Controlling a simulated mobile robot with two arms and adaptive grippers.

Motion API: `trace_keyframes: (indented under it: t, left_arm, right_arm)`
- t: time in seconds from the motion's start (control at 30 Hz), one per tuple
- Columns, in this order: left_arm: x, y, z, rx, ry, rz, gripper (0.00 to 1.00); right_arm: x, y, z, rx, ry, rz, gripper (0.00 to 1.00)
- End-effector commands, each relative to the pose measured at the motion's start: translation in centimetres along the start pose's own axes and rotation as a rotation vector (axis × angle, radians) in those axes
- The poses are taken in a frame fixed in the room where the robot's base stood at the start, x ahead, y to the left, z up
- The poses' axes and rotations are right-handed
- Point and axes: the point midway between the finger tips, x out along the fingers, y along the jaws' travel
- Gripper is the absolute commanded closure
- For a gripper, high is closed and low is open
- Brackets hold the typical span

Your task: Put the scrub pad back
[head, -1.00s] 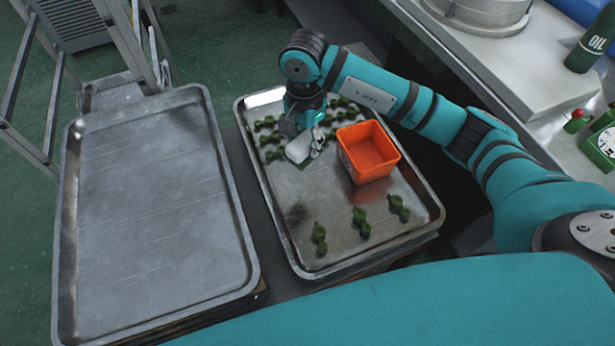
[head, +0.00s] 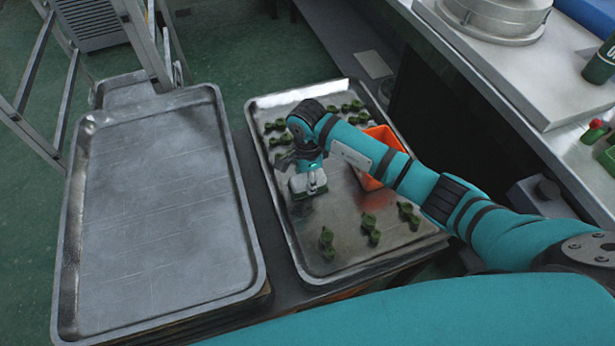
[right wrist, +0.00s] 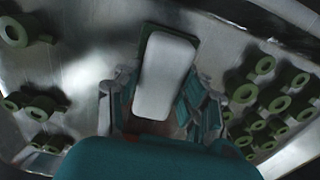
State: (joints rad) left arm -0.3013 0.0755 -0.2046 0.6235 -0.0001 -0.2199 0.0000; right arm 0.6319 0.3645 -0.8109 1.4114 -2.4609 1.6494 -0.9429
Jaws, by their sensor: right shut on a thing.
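The scrub pad, white with a green layer, shows in the head view (head: 304,186) over the right metal tray (head: 288,248). My right gripper (head: 310,181) is shut on it. In the right wrist view the pad (right wrist: 165,76) sits between the fingers of the gripper (right wrist: 166,112), its white face toward the camera. The pad looks a little above the tray, but the exact gap is hard to tell. An orange square bin (head: 382,134) stands on the right tray, partly hidden behind my right arm. My left gripper is not in view.
Several green ring-shaped pieces lie on the right tray, some at the far end (head: 278,125) and some at the near end (head: 370,230). An empty metal tray (head: 155,210) is at the left. A counter (head: 500,90) runs along the right.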

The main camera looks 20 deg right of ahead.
Motion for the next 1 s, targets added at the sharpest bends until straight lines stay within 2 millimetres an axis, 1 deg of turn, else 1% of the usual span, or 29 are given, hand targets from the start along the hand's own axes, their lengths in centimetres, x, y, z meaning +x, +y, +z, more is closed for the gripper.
trace_keyframes:
  t: [0.23,0.37,0.4,0.53,0.83,0.9,0.97,1.0]
  left_arm:
    - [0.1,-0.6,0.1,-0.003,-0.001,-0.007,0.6]
    - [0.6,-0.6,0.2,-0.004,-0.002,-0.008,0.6]
    - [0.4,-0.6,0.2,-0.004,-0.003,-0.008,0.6]
    - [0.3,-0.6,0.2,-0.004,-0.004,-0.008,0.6]
    - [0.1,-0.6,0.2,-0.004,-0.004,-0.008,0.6]
    - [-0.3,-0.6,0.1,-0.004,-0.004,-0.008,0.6]
    - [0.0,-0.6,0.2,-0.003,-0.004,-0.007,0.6]
    - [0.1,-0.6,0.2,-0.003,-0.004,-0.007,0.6]
  right_arm:
    - [0.1,-0.1,0.0,-0.001,-0.001,-0.003,0.9]
    - [0.6,-0.1,0.0,-0.001,0.0,-0.003,0.9]
    - [0.3,-0.1,0.0,0.0,0.0,-0.003,0.55]
    - [0.3,-0.1,0.0,-0.001,0.0,-0.003,0.38]
    - [0.1,-0.1,0.0,-0.001,-0.001,-0.002,0.37]
    - [-0.3,-0.1,0.1,-0.002,-0.002,-0.002,0.37]
    - [-0.9,-0.2,0.0,-0.001,-0.001,-0.006,0.37]
    - [-1.5,-0.2,0.0,-0.002,-0.001,-0.007,0.37]
